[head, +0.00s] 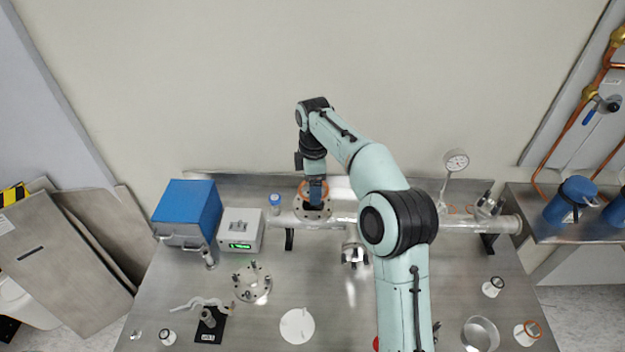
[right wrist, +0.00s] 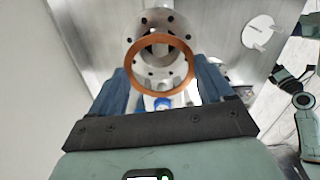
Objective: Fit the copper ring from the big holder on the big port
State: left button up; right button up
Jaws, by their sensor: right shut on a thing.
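My right gripper (head: 316,188) reaches over the steel tube at the back of the bench. It is shut on the copper ring (head: 304,186), which sits between its blue fingertips. In the right wrist view, my right gripper (right wrist: 162,72) holds the ring (right wrist: 131,68) with its opening facing the flanged port. The big port (head: 328,213) is a round steel flange with bolt holes, just below the ring in the head view. In the right wrist view the port (right wrist: 152,22) shows behind and through the ring; whether they touch I cannot tell. My left gripper is not in view.
A blue box (head: 187,212) and a grey meter box (head: 240,232) stand left of the port. A loose bolted flange (head: 252,283) and a white disc (head: 297,326) lie in front. A gauge (head: 456,161) rises at right. Small stands hold the front corners.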

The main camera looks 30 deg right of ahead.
notch_tip(320, 180, down, 3)
jog(key=shift+f+b, duration=0.15)
jog(key=shift+b, duration=0.45)
jog(key=shift+s+f, duration=0.1)
jog(key=shift+f, duration=0.4)
jog(key=shift+w+f, duration=0.25)
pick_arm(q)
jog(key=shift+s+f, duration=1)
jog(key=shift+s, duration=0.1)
pick_arm(e)
jog(key=shift+s, duration=0.1)
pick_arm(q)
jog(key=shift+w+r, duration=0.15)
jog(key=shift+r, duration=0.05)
pick_arm(e)
jog(key=shift+r, duration=0.1)
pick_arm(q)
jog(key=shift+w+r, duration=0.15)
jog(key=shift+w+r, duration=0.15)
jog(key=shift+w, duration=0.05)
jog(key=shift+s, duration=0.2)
pick_arm(e)
jog(key=shift+f, duration=0.65)
